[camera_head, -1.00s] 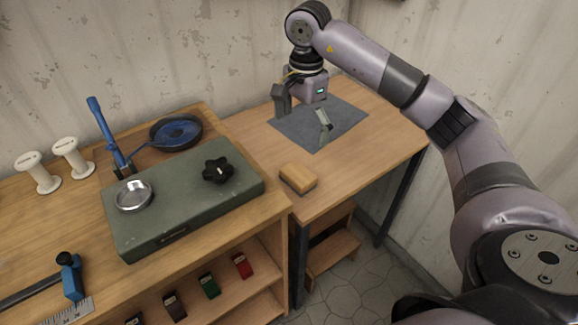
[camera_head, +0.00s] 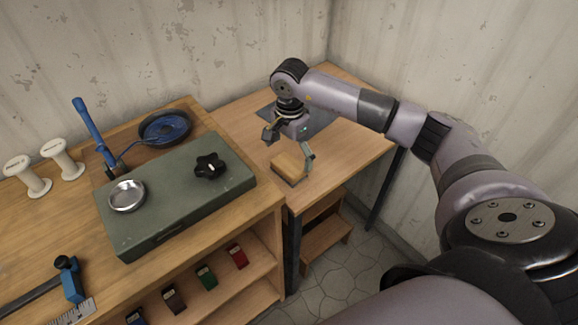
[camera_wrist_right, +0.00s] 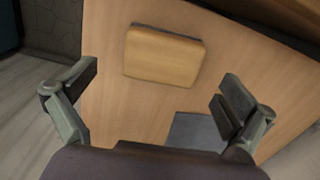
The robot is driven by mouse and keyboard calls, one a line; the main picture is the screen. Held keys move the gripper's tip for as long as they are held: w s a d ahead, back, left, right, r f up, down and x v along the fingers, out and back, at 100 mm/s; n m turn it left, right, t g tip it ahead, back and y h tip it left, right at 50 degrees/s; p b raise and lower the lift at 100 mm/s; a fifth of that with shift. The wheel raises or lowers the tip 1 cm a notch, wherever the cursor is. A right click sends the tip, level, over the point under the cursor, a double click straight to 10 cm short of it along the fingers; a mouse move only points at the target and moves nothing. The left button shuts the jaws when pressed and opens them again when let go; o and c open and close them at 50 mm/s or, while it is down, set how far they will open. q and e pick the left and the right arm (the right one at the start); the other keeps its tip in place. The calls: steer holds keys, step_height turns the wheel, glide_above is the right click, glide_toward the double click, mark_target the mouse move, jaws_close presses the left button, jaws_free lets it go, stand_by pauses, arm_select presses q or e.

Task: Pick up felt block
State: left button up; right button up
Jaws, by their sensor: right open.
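The felt block (camera_head: 289,167) is a tan, rounded block lying on the wooden side table, near its front left edge. In the right wrist view the block (camera_wrist_right: 163,56) shows whole, beyond the fingertips and roughly centred between them. My right gripper (camera_head: 289,144) is above and just behind the block, pointing down, with its fingers spread wide and nothing between them. In the right wrist view the gripper (camera_wrist_right: 158,92) is also open, and its fingers look apart from the block. My left gripper is not in view.
A dark grey mat (camera_head: 318,120) lies on the side table (camera_head: 345,147) behind the gripper. To the left, a bench holds a green case (camera_head: 172,201) with a metal dish (camera_head: 127,195) and black knob, a blue pan (camera_head: 165,128) and white spools (camera_head: 62,160).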

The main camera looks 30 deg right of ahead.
mark_target(289, 163)
steer(key=f, duration=0.2)
steer(key=f+p, duration=0.1)
steer(key=f, duration=0.1)
steer(key=shift+w, duration=0.2)
steer(key=shift+f, duration=0.3)
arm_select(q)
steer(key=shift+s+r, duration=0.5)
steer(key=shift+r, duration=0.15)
arm_select(e)
steer(key=c, duration=1.3)
steer(key=shift+r, duration=0.15)
arm_select(q)
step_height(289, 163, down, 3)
steer(key=b, duration=0.2)
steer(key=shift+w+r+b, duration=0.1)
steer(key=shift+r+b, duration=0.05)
steer(key=shift+b, duration=0.15)
arm_select(e)
step_height(289, 163, up, 20)
steer(key=shift+f, duration=0.1)
